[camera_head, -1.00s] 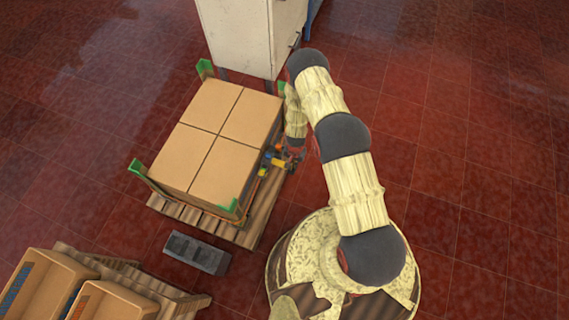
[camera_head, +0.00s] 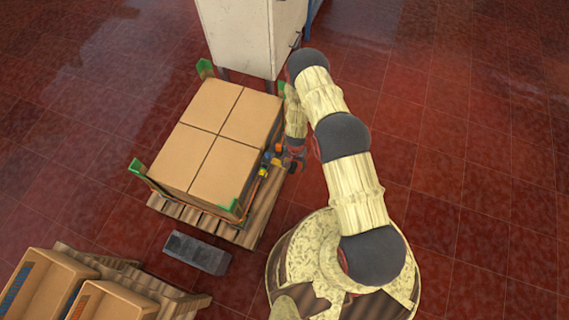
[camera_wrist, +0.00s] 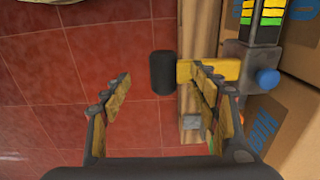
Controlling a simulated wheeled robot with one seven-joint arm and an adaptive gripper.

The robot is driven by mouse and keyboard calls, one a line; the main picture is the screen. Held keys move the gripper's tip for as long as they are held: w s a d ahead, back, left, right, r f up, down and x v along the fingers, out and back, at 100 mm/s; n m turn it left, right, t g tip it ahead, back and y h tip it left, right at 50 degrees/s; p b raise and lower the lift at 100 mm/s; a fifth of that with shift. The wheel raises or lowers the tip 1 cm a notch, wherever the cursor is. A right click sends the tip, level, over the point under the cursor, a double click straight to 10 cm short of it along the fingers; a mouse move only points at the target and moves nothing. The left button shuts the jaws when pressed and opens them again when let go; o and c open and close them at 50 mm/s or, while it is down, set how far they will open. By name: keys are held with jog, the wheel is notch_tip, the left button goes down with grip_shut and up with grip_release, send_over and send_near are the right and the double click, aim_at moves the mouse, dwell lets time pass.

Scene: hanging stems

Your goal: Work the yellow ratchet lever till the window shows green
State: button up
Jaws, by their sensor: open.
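The yellow ratchet lever (camera_wrist: 212,71) lies about level in the wrist view, running left from a grey ratchet body (camera_wrist: 251,57) to a black grip (camera_wrist: 163,73). My gripper (camera_wrist: 161,75) is open, with one finger left of the black grip and the other to its right, overlapping the yellow bar in the picture. I cannot tell whether a finger touches the lever. Orange, yellow and green bands (camera_wrist: 263,20) show on the body's upper part; I cannot tell which colour the window reads. In the head view my gripper (camera_head: 290,160) is beside the load's right edge.
A blue knob (camera_wrist: 268,81) sticks out of the ratchet body. Cardboard boxes (camera_head: 216,138) with green corner guards stand on a wooden pallet (camera_head: 235,234). A white cabinet (camera_head: 237,35) is behind, a grey block (camera_head: 197,252) in front. Red tiled floor lies open at right.

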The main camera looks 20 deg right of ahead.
notch_tip(320, 180, up, 9)
jog(key=p, duration=0.7)
dwell(0.4)
dwell(0.4)
